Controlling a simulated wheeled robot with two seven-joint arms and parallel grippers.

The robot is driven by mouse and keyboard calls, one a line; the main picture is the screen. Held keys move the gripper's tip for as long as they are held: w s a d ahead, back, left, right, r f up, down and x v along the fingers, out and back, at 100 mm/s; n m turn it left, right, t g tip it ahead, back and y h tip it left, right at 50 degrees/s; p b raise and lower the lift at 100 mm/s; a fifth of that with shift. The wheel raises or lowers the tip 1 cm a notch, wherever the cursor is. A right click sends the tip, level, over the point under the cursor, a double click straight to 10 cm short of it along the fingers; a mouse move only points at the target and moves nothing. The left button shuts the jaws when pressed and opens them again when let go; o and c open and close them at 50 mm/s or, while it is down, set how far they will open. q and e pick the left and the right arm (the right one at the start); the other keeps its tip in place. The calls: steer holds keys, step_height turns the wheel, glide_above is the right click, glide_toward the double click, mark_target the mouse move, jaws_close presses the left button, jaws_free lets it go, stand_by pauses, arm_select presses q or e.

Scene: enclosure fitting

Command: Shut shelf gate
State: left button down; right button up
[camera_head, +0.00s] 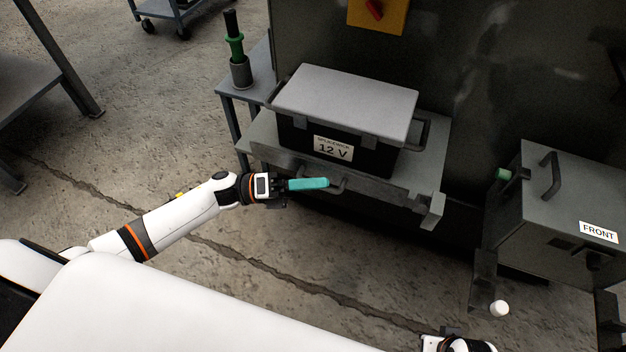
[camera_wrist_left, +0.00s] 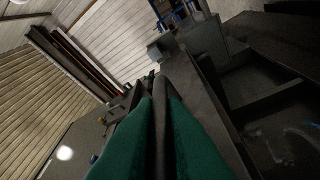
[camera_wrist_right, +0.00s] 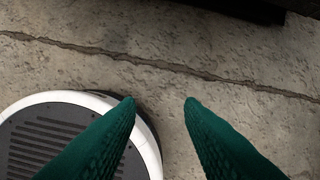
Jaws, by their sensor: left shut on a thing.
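The shelf (camera_head: 428,160) carries a black battery box with a grey lid, labelled 12 V (camera_head: 345,95). The grey gate (camera_head: 385,195) runs along the shelf's front edge below the box. A small handle (camera_head: 341,186) sits on its front. My left gripper (camera_head: 322,183) reaches in from the left with its teal fingers at this handle. In the left wrist view its green fingers (camera_wrist_left: 160,105) are closed on a dark bar. Whether the gate is fully against the shelf I cannot tell. My right gripper (camera_wrist_right: 160,100) is open and empty above the floor.
A grey bracket (camera_head: 433,211) stands at the gate's right end. A side table (camera_head: 228,88) with a green-and-black tool (camera_head: 234,40) stands at the left. A grey box marked FRONT (camera_head: 565,205) is at the right. The floor (camera_head: 330,255) before the shelf is clear.

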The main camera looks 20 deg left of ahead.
arm_select(q)
steer(key=c, duration=1.5)
jaws_free()
